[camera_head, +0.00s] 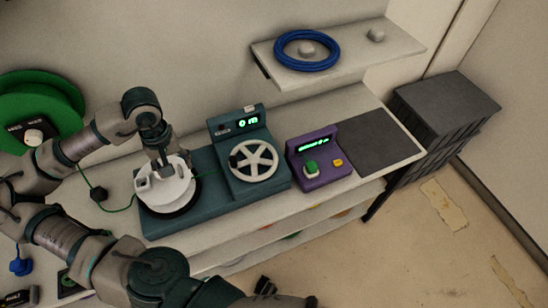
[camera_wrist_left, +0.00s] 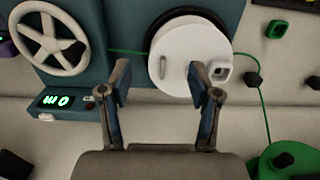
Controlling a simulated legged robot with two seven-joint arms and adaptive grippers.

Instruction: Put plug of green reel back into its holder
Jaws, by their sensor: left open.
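The green reel (camera_head: 35,100) stands at the far left; part of it shows in the left wrist view (camera_wrist_left: 268,168). Its green cable runs past a small black block (camera_head: 98,194), perhaps the plug, which also shows in the left wrist view (camera_wrist_left: 254,80). The cable continues to the teal winding machine (camera_head: 220,190). A white round piece (camera_head: 170,190) sits on that machine. My left gripper (camera_head: 163,160) is over the white piece; in the left wrist view its fingers (camera_wrist_left: 162,85) are apart with nothing clearly between them. I cannot tell which part is the plug's holder.
The machine has a white handwheel (camera_head: 254,160) and a lit display. A purple box (camera_head: 318,165) with buttons stands right of it, next to a bare dark mat (camera_head: 375,142). A blue cable coil (camera_head: 307,50) lies on the shelf above.

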